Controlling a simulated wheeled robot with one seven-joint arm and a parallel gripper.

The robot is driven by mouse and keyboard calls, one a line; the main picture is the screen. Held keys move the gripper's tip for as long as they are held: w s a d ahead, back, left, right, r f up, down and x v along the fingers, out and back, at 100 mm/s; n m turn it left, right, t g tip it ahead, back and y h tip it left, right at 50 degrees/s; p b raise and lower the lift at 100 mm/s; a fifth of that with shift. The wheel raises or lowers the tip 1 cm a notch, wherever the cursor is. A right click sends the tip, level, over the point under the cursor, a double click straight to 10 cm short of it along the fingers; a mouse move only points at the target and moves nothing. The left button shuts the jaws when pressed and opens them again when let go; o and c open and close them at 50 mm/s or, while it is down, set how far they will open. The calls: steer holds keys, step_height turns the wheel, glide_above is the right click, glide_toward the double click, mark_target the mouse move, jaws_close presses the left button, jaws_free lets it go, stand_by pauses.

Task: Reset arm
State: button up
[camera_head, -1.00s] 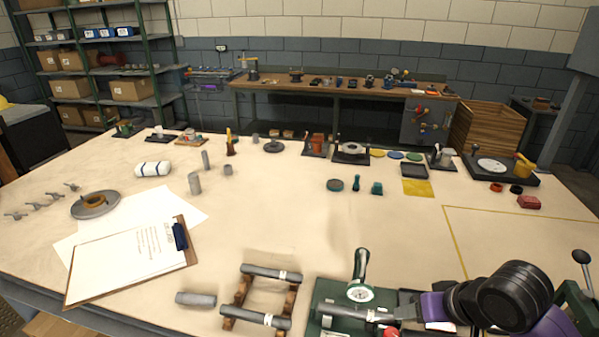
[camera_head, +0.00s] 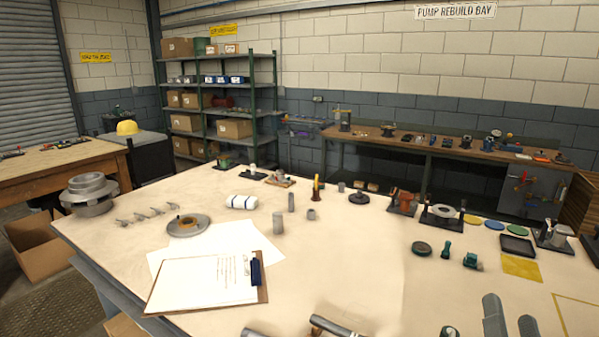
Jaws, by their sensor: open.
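My gripper (camera_head: 509,311) shows only in part at the bottom right edge of the head view. Two grey, ribbed fingers stand apart with nothing visible between them, so it looks open and empty. The rest of my arm is out of the picture. The fingers appear over the right part of the pale worktable (camera_head: 385,285). The dark green handle top (camera_head: 449,331) of the fixture shows at the bottom edge, left of the gripper. The rest of the fixture is cut off.
A clipboard (camera_head: 205,282), a flanged disc (camera_head: 188,225), a white roll (camera_head: 242,202) and small parts stand on the left and back. A large grey casting (camera_head: 90,195) sits at the far left corner. The table's middle is clear.

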steer(key=s+a+f+n+g+y, duration=0.1)
steer(key=s+a+f+n+y, duration=0.1)
steer(key=s+f, duration=0.4)
steer(key=s+a+f+n+g+y+b, duration=0.1)
steer(key=s+a+f+n, duration=0.4)
steer(key=s, duration=0.8)
steer(key=s+a+f+n+g+y+b, duration=0.1)
steer(key=s+a+f+n+g+y, duration=0.1)
steer(key=s+f, duration=0.7)
steer(key=a+n+y, duration=0.1)
steer(key=a+y, duration=0.1)
steer(key=y, duration=0.1)
steer(key=shift+s+a+f+n+g, duration=0.2)
steer(key=shift+a+n+g, duration=0.1)
steer(key=shift+n, duration=0.1)
